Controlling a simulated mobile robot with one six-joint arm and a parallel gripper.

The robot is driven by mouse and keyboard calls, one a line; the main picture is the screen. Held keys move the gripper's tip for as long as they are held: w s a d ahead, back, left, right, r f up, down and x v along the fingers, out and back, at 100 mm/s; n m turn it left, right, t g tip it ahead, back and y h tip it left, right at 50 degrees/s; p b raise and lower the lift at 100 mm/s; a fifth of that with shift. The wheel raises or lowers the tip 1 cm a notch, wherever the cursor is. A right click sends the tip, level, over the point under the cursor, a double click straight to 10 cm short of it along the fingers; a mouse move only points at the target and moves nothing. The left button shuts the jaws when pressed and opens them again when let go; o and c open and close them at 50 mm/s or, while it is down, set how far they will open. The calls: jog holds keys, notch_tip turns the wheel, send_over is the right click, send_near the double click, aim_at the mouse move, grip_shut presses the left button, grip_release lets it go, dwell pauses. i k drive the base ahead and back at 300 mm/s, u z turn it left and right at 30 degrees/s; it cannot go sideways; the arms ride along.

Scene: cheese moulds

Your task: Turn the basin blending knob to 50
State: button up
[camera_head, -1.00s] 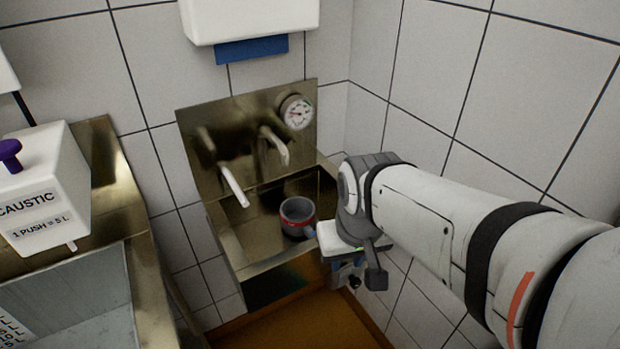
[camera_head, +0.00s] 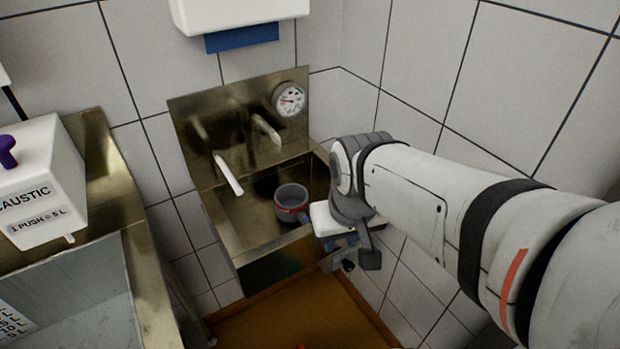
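A grey mug with a red band (camera_head: 292,204) stands in the basin, close left of my gripper. Two spouts (camera_head: 228,173) (camera_head: 266,130) project above it. A caustic dispenser (camera_head: 42,180) is at the left. Tiled walls close in behind and right.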

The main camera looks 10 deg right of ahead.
aim_at(349, 266)
jog(key=z, duration=0.45)
jog(key=k, duration=1.8)
jog(key=u, duration=0.3)
jog(key=i, duration=1)
jog(key=u, duration=0.05)
